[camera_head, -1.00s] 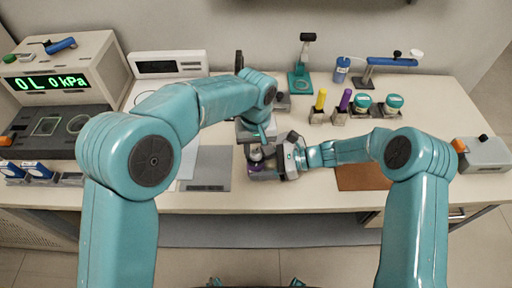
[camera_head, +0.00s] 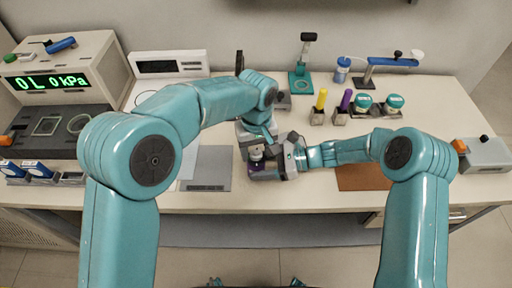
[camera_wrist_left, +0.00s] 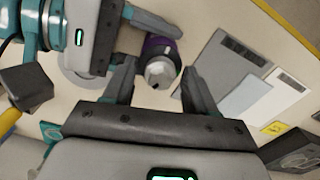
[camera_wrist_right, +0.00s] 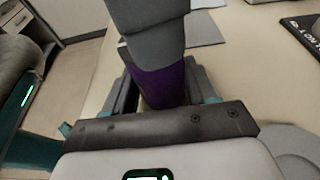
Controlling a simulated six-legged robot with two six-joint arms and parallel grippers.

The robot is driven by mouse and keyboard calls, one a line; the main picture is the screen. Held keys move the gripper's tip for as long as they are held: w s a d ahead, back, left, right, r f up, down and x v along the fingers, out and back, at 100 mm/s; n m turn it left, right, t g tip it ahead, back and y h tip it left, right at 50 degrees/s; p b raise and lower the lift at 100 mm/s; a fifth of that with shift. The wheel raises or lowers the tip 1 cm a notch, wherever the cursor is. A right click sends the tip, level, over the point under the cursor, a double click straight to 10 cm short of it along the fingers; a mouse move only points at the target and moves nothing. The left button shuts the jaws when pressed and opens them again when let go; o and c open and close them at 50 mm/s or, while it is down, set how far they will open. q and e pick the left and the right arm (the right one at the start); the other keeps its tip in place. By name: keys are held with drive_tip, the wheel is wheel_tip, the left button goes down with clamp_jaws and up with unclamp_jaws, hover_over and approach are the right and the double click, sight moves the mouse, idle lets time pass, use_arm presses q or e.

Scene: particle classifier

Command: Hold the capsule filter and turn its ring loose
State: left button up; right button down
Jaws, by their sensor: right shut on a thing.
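The capsule filter (camera_head: 257,153) has a purple body and a stepped silver-grey top. My right gripper (camera_head: 284,158) is shut on the purple body (camera_wrist_right: 160,84), which stands between its fingers in the right wrist view. My left gripper (camera_wrist_left: 158,67) is open, with a finger on either side of the filter's silver top (camera_wrist_left: 160,72) in the left wrist view, and gaps show on both sides. I cannot tell the ring apart from the rest of the top.
A grey plate (camera_head: 208,166) lies left of the filter and a brown mat (camera_head: 360,178) lies right. Yellow (camera_head: 321,99) and purple (camera_head: 345,100) sticks and two teal-lidded jars (camera_head: 394,101) stand behind right. A pressure display unit (camera_head: 65,80) stands far left.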

sight(256, 151)
use_arm(q)
drive_tip(key=shift+w+r, duration=0.1)
use_arm(e)
drive_tip(key=shift+c, duration=1.3)
unclamp_jaws()
use_arm(q)
wheel_tip(256, 151, up, 12)
use_arm(e)
drive_tip(key=v, duration=1.2)
